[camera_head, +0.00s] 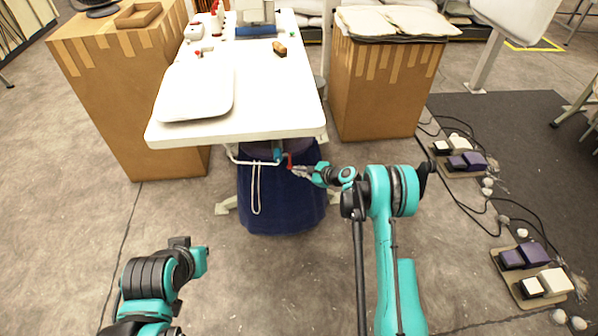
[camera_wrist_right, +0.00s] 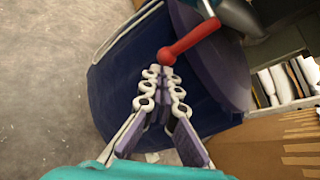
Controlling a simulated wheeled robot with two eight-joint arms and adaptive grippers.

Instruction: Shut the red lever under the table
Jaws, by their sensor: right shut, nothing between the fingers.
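The red lever (camera_head: 290,161) is under the front edge of the white table (camera_head: 255,124), against a dark blue bin or bag. In the right wrist view the red lever (camera_wrist_right: 190,43) slants from upper right down to a rounded end near my fingertips. My right gripper (camera_head: 296,169) is shut and empty, with its tips (camera_wrist_right: 163,72) right at the lever's lower end. I cannot tell whether they touch it. My left arm (camera_head: 165,275) is at the lower left, but its fingers are not visible.
The dark blue bin (camera_head: 280,205) hangs or stands below the table, with a white looped cord at its front. A white pillow (camera_head: 196,92) lies on the table. Cardboard-brown boxes (camera_head: 383,90) stand at both sides. Foot pedals (camera_head: 530,270) and cables lie on the right floor.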

